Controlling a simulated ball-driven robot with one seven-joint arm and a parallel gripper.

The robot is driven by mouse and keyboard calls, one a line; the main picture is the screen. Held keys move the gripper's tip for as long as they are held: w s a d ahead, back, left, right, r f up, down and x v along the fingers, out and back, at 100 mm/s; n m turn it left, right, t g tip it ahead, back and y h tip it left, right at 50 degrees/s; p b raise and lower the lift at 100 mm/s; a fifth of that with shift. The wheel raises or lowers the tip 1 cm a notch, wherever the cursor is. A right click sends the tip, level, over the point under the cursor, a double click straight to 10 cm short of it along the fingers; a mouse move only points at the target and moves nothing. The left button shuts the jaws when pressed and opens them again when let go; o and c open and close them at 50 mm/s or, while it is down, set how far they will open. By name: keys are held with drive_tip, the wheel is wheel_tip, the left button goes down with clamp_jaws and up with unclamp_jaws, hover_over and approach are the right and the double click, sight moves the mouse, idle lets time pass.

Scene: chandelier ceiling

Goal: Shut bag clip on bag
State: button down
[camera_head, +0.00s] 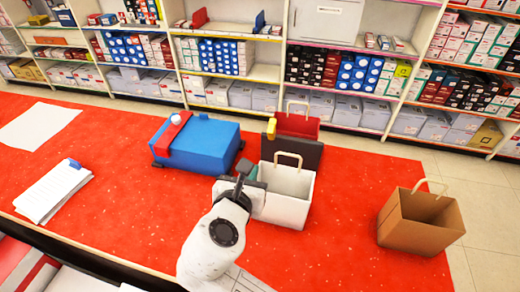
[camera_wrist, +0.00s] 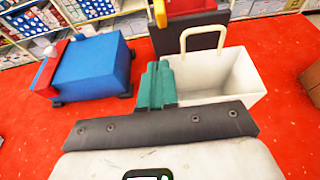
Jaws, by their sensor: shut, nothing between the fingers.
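My gripper (camera_head: 250,172) is shut and empty. Its teal fingers also show in the wrist view (camera_wrist: 156,68), pressed together. They are beside the left side of a white open bag (camera_head: 290,205), which stands upright with a pale handle; it shows in the wrist view too (camera_wrist: 235,78). Behind it stands a dark bag with red inside (camera_head: 305,153), also in the wrist view (camera_wrist: 187,36). A small yellow piece (camera_head: 271,128) sits at the left of the dark bag's top edge; I cannot tell whether it is the clip or whether it is shut.
A blue box with a red band (camera_head: 203,142) lies left of the bags. A brown bag (camera_head: 415,232) stands at the right. Papers (camera_head: 52,190) lie on the red surface (camera_head: 110,215) at left. Stocked shelves line the back. Red surface is free between white and brown bags.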

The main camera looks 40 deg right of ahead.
approach(268, 136)
wheel_tip(268, 136, down, 3)
drive_tip(key=w+d, duration=0.1)
drive_tip(key=w+d+r+p, duration=0.1)
drive_tip(key=d, duration=0.1)
drive_tip(key=shift+w+d, duration=0.25)
drive_tip(key=shift+w+d+r, duration=0.15)
drive_tip(key=shift+w+d, duration=0.1)
drive_tip(key=shift+d, duration=0.2)
drive_tip(key=shift+w+r+p, duration=0.1)
drive_tip(key=shift+w+p, duration=0.1)
drive_tip(key=shift+p, duration=0.2)
